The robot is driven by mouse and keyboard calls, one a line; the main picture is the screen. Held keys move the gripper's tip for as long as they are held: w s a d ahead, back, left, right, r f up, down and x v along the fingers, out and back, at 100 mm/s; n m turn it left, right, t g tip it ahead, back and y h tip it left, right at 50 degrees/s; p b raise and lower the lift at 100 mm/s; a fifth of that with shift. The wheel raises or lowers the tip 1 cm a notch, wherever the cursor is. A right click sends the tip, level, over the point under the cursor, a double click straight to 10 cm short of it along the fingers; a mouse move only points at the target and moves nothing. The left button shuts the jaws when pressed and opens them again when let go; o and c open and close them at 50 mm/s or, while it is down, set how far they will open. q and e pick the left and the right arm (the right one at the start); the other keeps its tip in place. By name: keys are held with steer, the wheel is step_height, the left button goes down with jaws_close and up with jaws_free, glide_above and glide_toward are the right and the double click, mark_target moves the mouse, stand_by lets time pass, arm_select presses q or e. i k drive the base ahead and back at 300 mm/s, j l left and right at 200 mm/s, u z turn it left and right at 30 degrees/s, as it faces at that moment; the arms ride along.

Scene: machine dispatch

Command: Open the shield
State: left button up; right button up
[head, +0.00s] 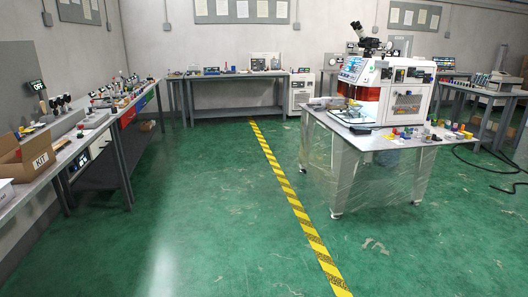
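A white machine (407,104) stands on a table at the right, some distance away across the floor. An orange-red panel (368,94) spans its front-left side and looks like the shield. A lit white opening shows below the panel, but at this size I cannot tell whether the shield is shut or partly raised. A screen (353,67) sits above the panel, and a dark microscope-like device (368,38) is on top. Neither of my grippers is in view.
The machine's table (385,143) holds small coloured parts along its front edge. Benches line the left wall, with a KIT box (28,158) nearest. Green floor (225,215) with a yellow-black stripe (290,192) is open ahead. Dark cables lie at the right.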

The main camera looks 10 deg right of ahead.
mark_target(343, 88)
steer(key=i+z, duration=0.2)
steer(key=i, duration=0.45)
steer(key=i+z, duration=0.2)
steer(key=i, duration=0.45)
steer(key=i+j+z, duration=0.25)
steer(key=i, duration=0.4)
